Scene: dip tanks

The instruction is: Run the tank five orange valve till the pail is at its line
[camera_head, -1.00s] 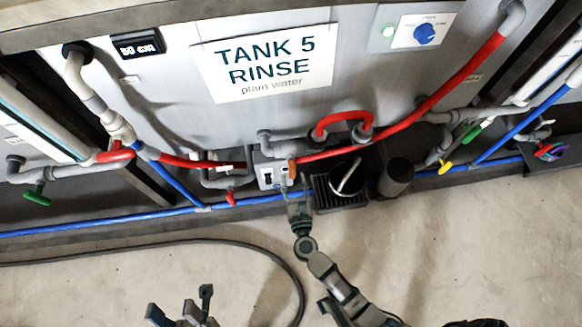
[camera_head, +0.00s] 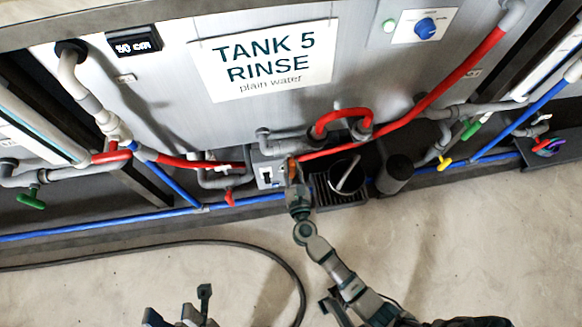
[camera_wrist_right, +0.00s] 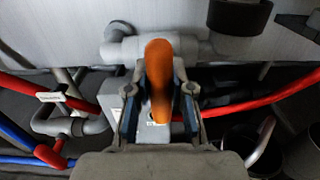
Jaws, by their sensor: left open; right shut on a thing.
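The orange valve handle (camera_head: 291,167) sits at the grey box under the TANK 5 RINSE sign. It also shows in the right wrist view (camera_wrist_right: 158,78), standing between my two fingers. My right gripper (camera_head: 296,186) is shut on this handle; its fingertips also show in the right wrist view (camera_wrist_right: 160,95). The dark pail (camera_head: 347,178) with a pale bail handle stands just right of the valve. It shows partly at the lower right of the right wrist view (camera_wrist_right: 240,140). Its water level and line cannot be made out. My left gripper (camera_head: 178,317) is open and empty at the bottom edge.
The pail stands on a black grate (camera_head: 325,196). A dark cylinder (camera_head: 396,173) stands to its right. Red and blue pipes run along the tank, with a red valve handle (camera_head: 229,196) to the left. A dark hose (camera_head: 270,255) lies on the otherwise clear floor.

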